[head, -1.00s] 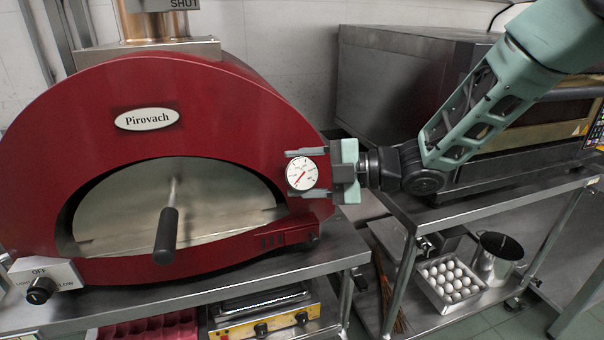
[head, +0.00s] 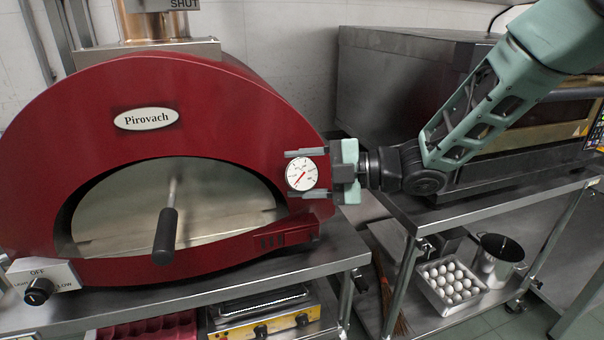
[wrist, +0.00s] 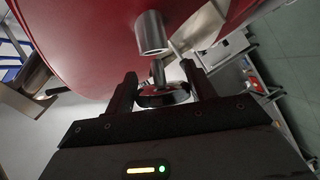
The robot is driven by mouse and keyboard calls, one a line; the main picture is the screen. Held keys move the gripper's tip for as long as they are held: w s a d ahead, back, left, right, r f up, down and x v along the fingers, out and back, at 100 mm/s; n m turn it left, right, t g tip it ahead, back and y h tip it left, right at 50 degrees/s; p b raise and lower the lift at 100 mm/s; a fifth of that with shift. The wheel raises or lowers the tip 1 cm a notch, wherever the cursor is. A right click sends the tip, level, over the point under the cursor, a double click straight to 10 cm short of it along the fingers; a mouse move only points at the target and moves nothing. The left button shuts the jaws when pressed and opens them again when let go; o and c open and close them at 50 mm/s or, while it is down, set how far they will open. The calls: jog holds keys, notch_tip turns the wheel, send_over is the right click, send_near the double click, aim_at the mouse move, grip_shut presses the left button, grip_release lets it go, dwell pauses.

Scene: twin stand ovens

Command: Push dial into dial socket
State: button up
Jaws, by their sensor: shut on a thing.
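The dial (head: 302,173) is a round white gauge with a red needle, facing the head camera beside the right side of the red oven's front. My gripper (head: 294,174) is shut on it, one finger above and one below. In the wrist view the dial (wrist: 163,96) shows edge-on between the fingers, with its thin metal stem (wrist: 158,71) pointing toward the oven. The dial socket (wrist: 151,34) is a short metal tube standing out from the red oven face. The stem's tip is close to the socket's mouth but appears outside it. The dial and gripper hide the socket from the head view.
The red oven (head: 230,110) has an arched opening with a black handle (head: 166,235) sticking out. A knob panel (head: 40,283) is at lower left. A second steel oven (head: 400,90) stands behind my arm at right. An egg tray (head: 452,285) and pot (head: 497,258) are below.

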jog(key=shift+w+a+f+b, duration=0.15)
jog(key=shift+w+f+b, duration=0.15)
jog(key=shift+w, duration=0.25)
jog(key=shift+w+a+f+b, duration=0.15)
jog(key=shift+w+f+b, duration=0.1)
jog(key=shift+w, duration=0.3)
dwell(0.6)
jog(key=o, duration=1.1)
jog(key=shift+r, duration=0.1)
jog(key=shift+c, duration=0.2)
jog(key=shift+r, duration=0.15)
jog(key=shift+d+r, duration=0.1)
